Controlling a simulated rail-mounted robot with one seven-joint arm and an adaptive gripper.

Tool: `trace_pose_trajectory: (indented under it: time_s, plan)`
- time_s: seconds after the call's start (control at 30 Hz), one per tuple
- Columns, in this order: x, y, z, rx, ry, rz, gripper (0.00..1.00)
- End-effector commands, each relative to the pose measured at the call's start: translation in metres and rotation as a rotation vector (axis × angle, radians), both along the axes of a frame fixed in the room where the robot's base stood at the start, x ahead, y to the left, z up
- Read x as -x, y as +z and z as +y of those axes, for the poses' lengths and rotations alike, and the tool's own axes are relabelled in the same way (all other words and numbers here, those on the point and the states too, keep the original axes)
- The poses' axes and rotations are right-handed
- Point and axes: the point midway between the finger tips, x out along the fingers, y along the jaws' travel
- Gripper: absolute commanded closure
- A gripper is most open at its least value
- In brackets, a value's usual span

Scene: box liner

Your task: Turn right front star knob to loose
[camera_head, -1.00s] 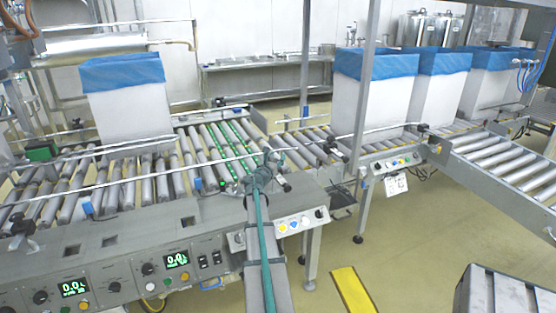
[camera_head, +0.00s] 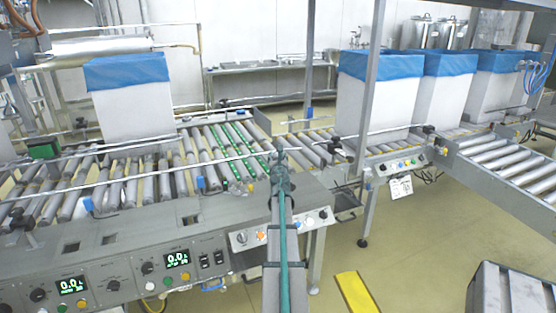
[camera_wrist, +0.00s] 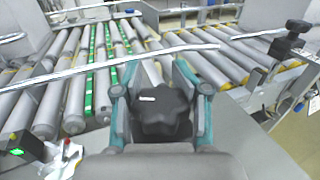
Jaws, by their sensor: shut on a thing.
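A black star knob (camera_wrist: 163,108) with rounded lobes and a small white mark on top sits between my fingers in the wrist view. My gripper (camera_wrist: 160,100) is shut on it, with a green-edged finger on each side. In the head view my gripper (camera_head: 280,160) is over the right front corner of the left roller conveyor, at the near guide rail, and hides the knob there. The knob's stem and clamp below are hidden, so I cannot tell how tight it is.
The thin guide rail (camera_wrist: 120,62) crosses just behind the knob. Another black knob (camera_wrist: 288,45) stands on a post to the right. A white box with blue liner (camera_head: 130,105) stands on the rollers. The control panel (camera_head: 290,226) is below my arm.

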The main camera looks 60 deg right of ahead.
Motion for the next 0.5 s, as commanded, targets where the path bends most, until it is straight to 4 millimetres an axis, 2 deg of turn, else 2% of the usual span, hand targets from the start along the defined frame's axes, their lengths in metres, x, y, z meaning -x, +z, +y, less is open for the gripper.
trace_pose_trajectory:
  time_s: [0.5]
  plan:
    - [0.0006,-0.0043,0.0059,-0.001,0.122,0.003,0.95]
